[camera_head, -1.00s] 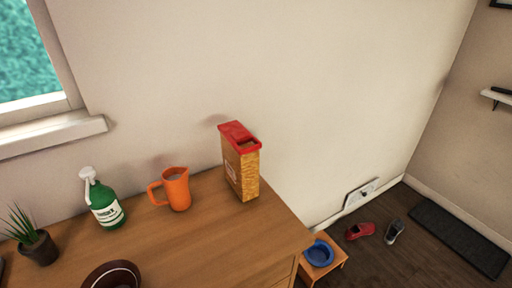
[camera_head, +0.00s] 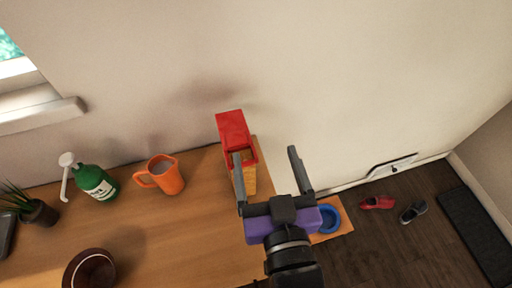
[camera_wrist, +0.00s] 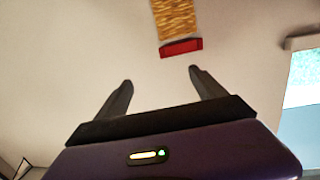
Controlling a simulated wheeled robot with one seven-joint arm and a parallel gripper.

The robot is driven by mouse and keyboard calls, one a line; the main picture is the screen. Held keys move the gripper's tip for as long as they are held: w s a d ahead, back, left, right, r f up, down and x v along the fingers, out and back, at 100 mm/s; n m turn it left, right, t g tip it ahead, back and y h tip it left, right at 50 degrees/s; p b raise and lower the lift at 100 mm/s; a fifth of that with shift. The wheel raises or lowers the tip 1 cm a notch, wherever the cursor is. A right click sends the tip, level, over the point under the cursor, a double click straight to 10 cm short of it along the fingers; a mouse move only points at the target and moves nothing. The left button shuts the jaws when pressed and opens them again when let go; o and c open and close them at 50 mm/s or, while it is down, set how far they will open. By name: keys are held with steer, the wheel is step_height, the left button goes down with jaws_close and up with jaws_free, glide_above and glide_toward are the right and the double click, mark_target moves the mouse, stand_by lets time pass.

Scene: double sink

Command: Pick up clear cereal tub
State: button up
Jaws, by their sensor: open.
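The clear cereal tub (camera_head: 243,178), full of golden cereal and topped with a red lid (camera_head: 233,130), stands upright on the wooden counter near its right end, close to the wall. In the wrist view the tub (camera_wrist: 175,18) shows upside down at the top, its red lid (camera_wrist: 181,47) toward my fingers. My gripper (camera_head: 267,160) is open and empty. I cannot tell whether the left finger touches the tub.
An orange pitcher (camera_head: 165,176) stands left of the tub on the counter (camera_head: 185,235). Further left are a green pump bottle (camera_head: 94,182), a potted plant (camera_head: 38,212) and a brown hat-like item (camera_head: 88,270). A blue bowl (camera_head: 329,219) sits on a lower wooden surface right of the counter.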

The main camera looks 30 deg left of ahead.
mark_target(236, 141)
steer(key=a+g, duration=0.1)
steer(key=a+n, duration=0.1)
steer(key=a, duration=0.1)
steer(key=s+a+f+g, duration=0.1)
steer(key=shift+a+f+g+h, duration=0.1)
steer(key=shift+a+g+h, duration=0.1)
steer(key=shift+g+h, duration=0.15)
steer(key=shift+h, duration=0.25)
steer(key=shift+s+f+p+x, duration=0.1)
steer(key=shift+f+p+x, duration=0.2)
steer(key=shift+x, duration=1.05)
steer(key=shift+s+f+p+x, duration=0.1)
steer(key=shift+f+p+x, duration=0.2)
steer(key=shift+x, duration=1.05)
steer(key=shift+f+p+x, duration=0.15)
steer(key=shift+p+x, duration=0.2)
steer(key=shift+x, duration=1)
steer(key=shift+d, duration=0.2)
jaws_close()
